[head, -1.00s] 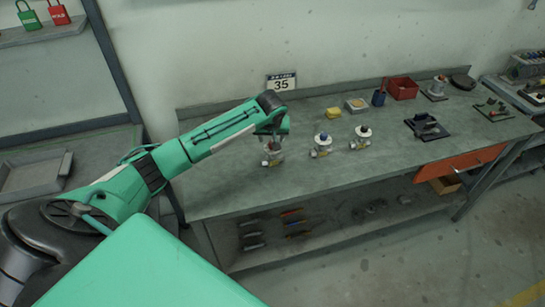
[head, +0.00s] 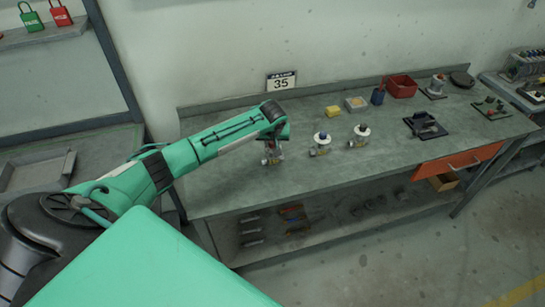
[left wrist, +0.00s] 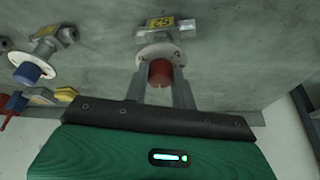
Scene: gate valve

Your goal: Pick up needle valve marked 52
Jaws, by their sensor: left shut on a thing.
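The needle valve (left wrist: 163,50) has a red knob, a white round flange and a grey body with a yellow tag; the tag is upside down in the left wrist view and appears to read 52. My left gripper (left wrist: 161,84) is shut on this valve, with one finger on each side of the red knob. In the head view the valve (head: 271,157) is under my left gripper (head: 273,140), at the left part of the bench. I cannot tell whether it touches the bench top. My right gripper is not in view.
A blue-knobbed valve (head: 321,145) and a brown-knobbed valve (head: 360,136) stand to the right on the bench (head: 240,195). The bench's front left is clear.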

